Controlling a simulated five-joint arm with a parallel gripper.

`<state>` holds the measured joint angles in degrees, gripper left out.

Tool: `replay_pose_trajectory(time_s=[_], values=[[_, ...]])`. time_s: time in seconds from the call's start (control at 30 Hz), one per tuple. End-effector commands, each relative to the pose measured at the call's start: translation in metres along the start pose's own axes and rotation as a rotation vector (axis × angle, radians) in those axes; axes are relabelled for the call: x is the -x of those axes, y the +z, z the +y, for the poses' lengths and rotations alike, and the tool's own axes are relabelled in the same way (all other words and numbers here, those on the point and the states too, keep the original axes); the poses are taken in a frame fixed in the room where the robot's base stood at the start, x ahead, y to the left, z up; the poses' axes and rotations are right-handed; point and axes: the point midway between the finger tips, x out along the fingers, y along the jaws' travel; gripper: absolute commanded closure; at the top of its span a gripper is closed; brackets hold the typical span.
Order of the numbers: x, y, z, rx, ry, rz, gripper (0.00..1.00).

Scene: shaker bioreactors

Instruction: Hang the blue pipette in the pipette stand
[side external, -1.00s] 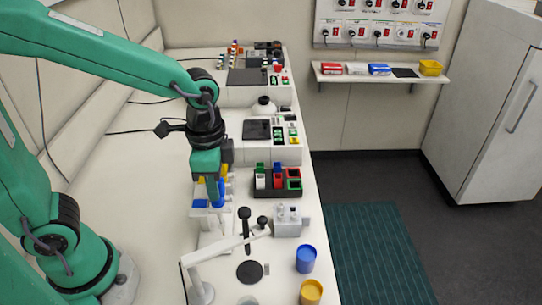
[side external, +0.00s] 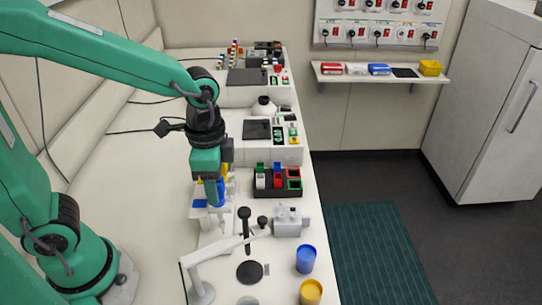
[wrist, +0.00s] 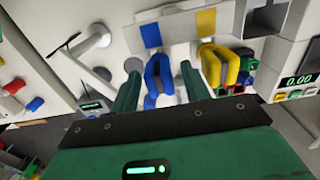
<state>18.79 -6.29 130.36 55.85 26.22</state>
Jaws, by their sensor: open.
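The blue pipette (wrist: 157,72) is between the two green fingers of my gripper (wrist: 160,68) in the wrist view. The jaws are open, with a gap beside the pipette. The white pipette stand (wrist: 176,30) has a blue and a yellow label. The blue pipette is at the stand's blue-labelled side; its exact contact with the holder is hidden. A yellow pipette (wrist: 220,64) is at the yellow-labelled side. In the side view my gripper (side external: 212,196) points down over the stand (side external: 203,214), with the blue pipette (side external: 221,191) partly behind the fingers.
A white jointed arm stand (side external: 203,292) is in front, near a black disc (side external: 249,272). A blue cup (side external: 306,259) and a yellow cup (side external: 311,291) are at the bench's right edge. A dark rack of coloured boxes (side external: 277,190) stands right of my gripper. Open bench lies left.

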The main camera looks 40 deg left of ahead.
Motion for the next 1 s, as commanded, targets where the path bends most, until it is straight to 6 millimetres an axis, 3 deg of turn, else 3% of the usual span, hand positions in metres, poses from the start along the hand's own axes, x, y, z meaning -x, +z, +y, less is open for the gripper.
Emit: replay_pose_trajectory(time_s=[1.0], values=[[0.056,-0.001,0.0,0.0,-0.001,0.002,0.53]])
